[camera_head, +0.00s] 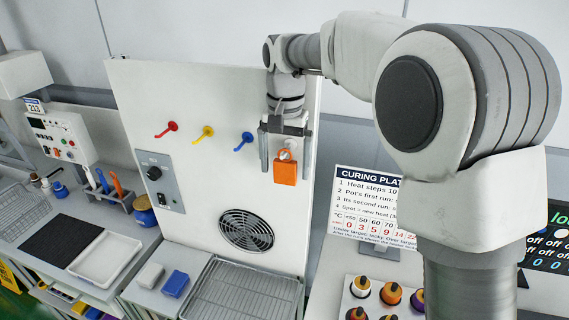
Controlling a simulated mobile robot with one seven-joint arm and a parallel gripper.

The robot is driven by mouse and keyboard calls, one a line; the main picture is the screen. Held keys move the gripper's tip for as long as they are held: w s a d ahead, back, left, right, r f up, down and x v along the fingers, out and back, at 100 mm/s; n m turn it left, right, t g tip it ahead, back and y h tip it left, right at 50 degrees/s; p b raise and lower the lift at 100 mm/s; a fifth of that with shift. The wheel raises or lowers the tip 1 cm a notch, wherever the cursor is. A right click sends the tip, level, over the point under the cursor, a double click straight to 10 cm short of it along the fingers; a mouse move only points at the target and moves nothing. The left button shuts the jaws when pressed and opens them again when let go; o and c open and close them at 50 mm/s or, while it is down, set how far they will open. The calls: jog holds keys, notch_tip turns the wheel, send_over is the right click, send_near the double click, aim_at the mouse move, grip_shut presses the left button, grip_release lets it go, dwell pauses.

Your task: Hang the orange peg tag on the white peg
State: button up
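The orange peg tag (286,171) is upright at the right side of the white panel, its ring at the top. The white peg (291,145) shows just above and at the tag's ring, and the tag appears to hang on it; the exact contact is too small to tell. My gripper (285,165) points down in front of the panel. Its two fingers stand wide apart, one on each side of the tag, with visible gaps to it. The base of the white peg is hidden behind the gripper.
Red (167,130), yellow (203,133) and blue pegs (244,141) stick out of the panel (200,95) to the left. Below are a vent (246,230) and a wire rack (240,290). A sign (368,205) and several small pots stand at right.

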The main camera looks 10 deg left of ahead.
jog(key=shift+w+d+f, duration=0.1)
jog(key=shift+w+d, duration=0.1)
notch_tip(320, 180, up, 17)
jog(key=p, duration=0.2)
jog(key=s+d+t+b, duration=0.25)
jog(key=s+d, duration=0.25)
jog(key=d, duration=0.3)
jog(key=s+d+f+t+b, duration=0.1)
jog(key=s+d+f+b, duration=0.1)
jog(key=s+d+f, duration=0.5)
jog(key=s+d+f+n+t+b, duration=0.1)
jog(key=s+d+f+t+b, duration=0.1)
jog(key=s+d+f, duration=0.5)
jog(key=s+f, duration=0.4)
jog(key=f, duration=0.1)
jog(key=shift+s+f+n, duration=0.3)
jog(key=shift+s+f, duration=0.05)
jog(key=shift+f, duration=0.05)
jog(key=shift+c, duration=0.3)
